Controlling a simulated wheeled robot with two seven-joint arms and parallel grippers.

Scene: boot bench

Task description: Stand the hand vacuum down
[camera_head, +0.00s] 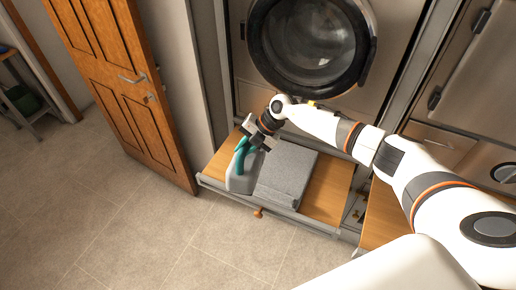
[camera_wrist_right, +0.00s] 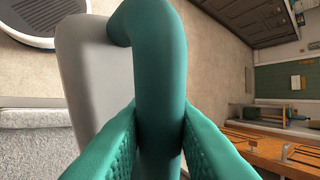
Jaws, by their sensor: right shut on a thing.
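The hand vacuum (camera_head: 240,183) has a pale grey body and a teal handle. It is at the left end of the wooden bench top (camera_head: 326,190), beside a grey box. I cannot tell whether its base touches the wood. My right gripper (camera_head: 246,148) is shut on the teal handle from above. In the right wrist view the handle (camera_wrist_right: 158,65) runs between the two teal textured fingers (camera_wrist_right: 158,150), with the grey body (camera_wrist_right: 85,60) to its left. My left gripper is not in view.
A grey speckled box (camera_head: 287,172) fills the middle of the bench, close to the vacuum. Bare wood shows at its right. A round-doored machine (camera_head: 310,45) stands behind. A wooden door (camera_head: 125,80) is at the left, with open tiled floor (camera_head: 140,235) in front.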

